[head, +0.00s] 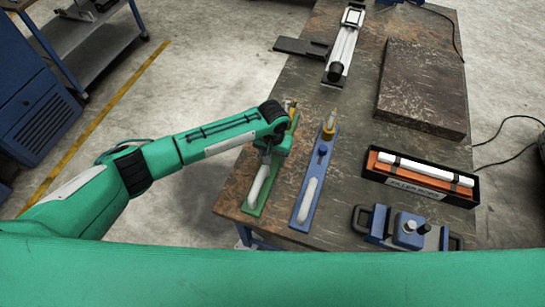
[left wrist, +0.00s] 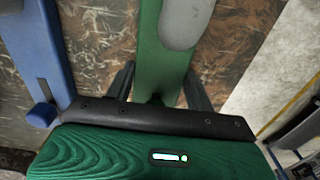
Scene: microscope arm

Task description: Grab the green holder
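The green holder (head: 252,210) is a long narrow green base with a white rounded piece on it, lying near the table's left edge in the head view. It also runs up the middle of the left wrist view (left wrist: 155,55). My left gripper (head: 268,152) is over the holder's middle to far part. In the left wrist view its two dark fingers (left wrist: 160,80) are apart, one on each side of the green base, with small gaps visible. The fingertips' contact is not clear. My right gripper is not in view.
A similar blue holder (head: 318,165) lies just right of the green one. Further right are a black case (head: 418,187), a blue device (head: 410,228) and a dark slab (head: 422,90). A white instrument (head: 342,50) stands at the back. The table's left edge is close.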

